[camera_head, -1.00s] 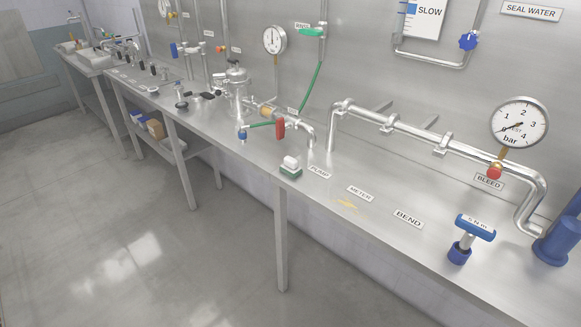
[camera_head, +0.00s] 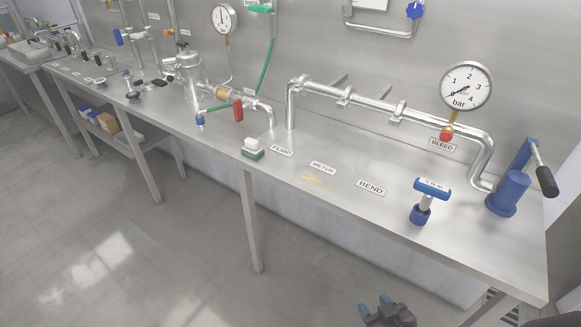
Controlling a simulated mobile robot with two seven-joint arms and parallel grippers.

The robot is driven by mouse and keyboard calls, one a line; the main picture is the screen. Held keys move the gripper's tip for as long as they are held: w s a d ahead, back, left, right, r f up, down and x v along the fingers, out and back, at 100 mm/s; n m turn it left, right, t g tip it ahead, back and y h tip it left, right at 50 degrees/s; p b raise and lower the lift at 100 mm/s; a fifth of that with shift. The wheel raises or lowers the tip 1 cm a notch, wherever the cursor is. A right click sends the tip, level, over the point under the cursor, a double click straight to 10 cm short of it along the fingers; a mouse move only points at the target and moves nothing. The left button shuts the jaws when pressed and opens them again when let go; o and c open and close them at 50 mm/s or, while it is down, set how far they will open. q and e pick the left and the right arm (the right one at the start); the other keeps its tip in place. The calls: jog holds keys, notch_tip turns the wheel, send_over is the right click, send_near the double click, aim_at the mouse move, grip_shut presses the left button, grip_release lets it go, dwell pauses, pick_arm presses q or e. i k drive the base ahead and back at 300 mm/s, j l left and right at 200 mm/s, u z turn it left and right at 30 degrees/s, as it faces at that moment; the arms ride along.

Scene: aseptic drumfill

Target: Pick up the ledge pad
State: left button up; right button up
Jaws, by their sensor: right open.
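The pad, a small block with a white top and a dark green base (camera_head: 253,149), sits on the steel ledge (camera_head: 345,210) near its front edge, left of the PUMP label. It looks like the ledge pad. My right gripper (camera_head: 376,304) shows at the bottom edge of the view with its two blue fingertips apart. It is open and empty, in front of the ledge and well away from the pad. My left gripper is out of view.
A blue T-handled tool (camera_head: 430,192) stands near the front edge. A blue hand pump (camera_head: 509,192) stands at the right end. A steel pipe (camera_head: 370,105) runs along the back.

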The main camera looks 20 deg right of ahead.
aim_at(252, 148)
jog(key=i+j+z, duration=0.45)
jog(key=i+j, duration=0.15)
jog(key=j, duration=0.2)
jog(key=i+j+z, duration=0.2)
jog(key=j, duration=0.25)
